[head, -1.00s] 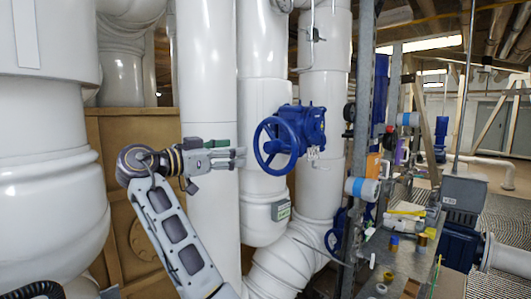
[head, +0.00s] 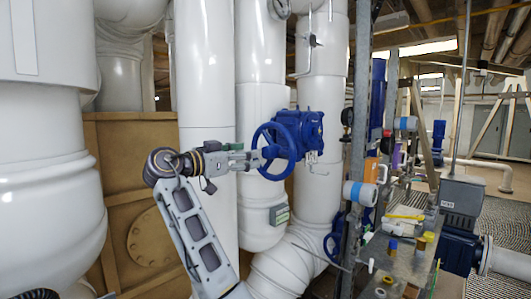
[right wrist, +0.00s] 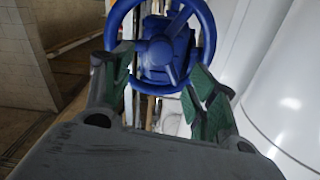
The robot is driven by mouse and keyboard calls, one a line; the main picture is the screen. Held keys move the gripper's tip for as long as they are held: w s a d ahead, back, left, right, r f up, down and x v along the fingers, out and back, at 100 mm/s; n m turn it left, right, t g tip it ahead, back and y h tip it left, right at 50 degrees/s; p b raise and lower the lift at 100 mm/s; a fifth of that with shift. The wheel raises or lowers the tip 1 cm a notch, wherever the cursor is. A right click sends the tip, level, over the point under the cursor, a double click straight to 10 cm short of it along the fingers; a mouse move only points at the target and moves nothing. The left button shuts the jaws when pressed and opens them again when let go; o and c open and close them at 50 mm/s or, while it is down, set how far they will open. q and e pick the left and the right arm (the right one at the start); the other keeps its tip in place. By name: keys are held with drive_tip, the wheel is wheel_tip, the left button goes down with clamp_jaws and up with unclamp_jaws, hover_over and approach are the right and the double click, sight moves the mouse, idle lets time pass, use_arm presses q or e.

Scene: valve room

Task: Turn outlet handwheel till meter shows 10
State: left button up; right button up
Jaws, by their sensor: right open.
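The blue handwheel (head: 279,152) is mounted on a blue valve body (head: 312,130) in front of white pipes. My right gripper (head: 262,160) is open, its fingertips at the wheel's near left rim in the head view. In the right wrist view the wheel (right wrist: 160,50) is straight ahead, with the green-padded fingers of the gripper (right wrist: 160,68) on either side of its lower part. I cannot tell whether they touch the rim. A round dial (head: 281,8) is cut off at the top edge; its reading is not legible. My left gripper is out of view.
Large white pipes (head: 205,70) stand behind and left of the arm. A grey metal post (head: 358,120) rises right of the valve. A cluttered bench (head: 400,255) with small coloured parts is at the right. A tan panel (head: 130,200) is at the back left.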

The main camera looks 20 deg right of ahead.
sight(265, 151)
drive_tip(key=x, duration=0.7)
drive_tip(key=shift+d, duration=0.25)
drive_tip(key=shift+w+d, duration=0.2)
drive_tip(key=shift+d, duration=0.15)
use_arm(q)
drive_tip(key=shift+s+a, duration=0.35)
use_arm(e)
drive_tip(key=c, duration=1.2)
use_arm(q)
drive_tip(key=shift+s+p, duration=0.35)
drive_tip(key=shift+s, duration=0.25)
use_arm(e)
drive_tip(key=shift+d, duration=0.1)
clamp_jaws()
